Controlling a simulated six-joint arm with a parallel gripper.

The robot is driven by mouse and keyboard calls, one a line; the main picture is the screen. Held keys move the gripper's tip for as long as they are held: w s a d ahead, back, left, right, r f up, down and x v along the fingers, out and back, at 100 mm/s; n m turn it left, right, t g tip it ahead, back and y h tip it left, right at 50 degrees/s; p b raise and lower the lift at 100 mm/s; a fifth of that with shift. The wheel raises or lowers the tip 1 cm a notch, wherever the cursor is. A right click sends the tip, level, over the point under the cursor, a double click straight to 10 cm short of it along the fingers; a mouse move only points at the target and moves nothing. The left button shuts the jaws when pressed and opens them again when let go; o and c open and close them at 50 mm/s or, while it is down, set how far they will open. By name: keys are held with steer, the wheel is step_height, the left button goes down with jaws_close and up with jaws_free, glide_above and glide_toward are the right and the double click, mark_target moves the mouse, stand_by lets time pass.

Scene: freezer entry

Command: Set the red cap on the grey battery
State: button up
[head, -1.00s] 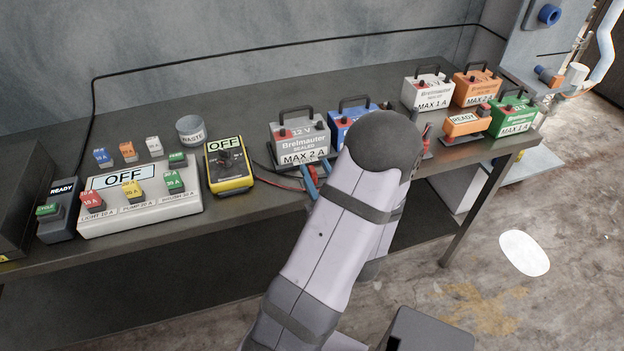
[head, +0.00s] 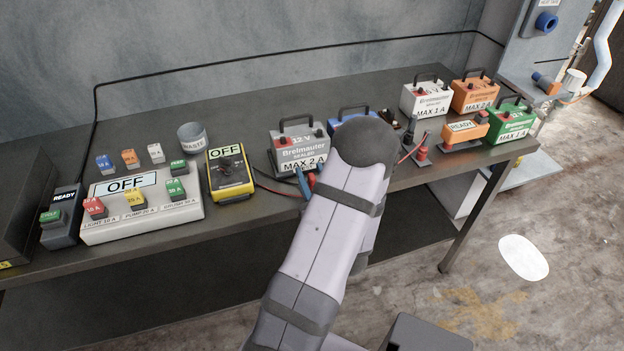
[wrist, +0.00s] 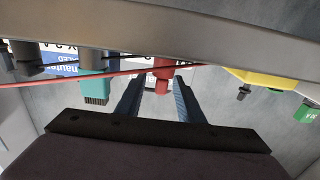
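The grey battery (head: 290,153) stands on the bench with its label facing front. My gripper (head: 308,180) is low in front of it, partly hidden by my arm. In the wrist view my gripper (wrist: 159,78) has its two blue fingers apart. A red piece (wrist: 162,76), which looks like the red cap, shows between the fingertips, with a visible gap at the sides. I cannot tell whether it is between the fingers or just beyond them. A white label shows behind it.
A yellow meter (head: 230,172) reading OFF stands left of the battery. A blue battery (head: 345,117) is close by on the right, partly hidden by my arm. A red post (head: 422,154) stands further right. A red wire (wrist: 110,77) crosses the wrist view near the fingers.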

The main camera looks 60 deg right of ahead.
mark_target(310, 173)
steer(key=shift+p+x, duration=0.45)
steer(key=shift+x, duration=1.25)
jaws_close()
steer(key=shift+r, duration=0.15)
step_height(310, 173, up, 10)
steer(key=shift+b, duration=0.35)
steer(key=shift+r+p, duration=1.6)
steer(key=shift+r, duration=0.3)
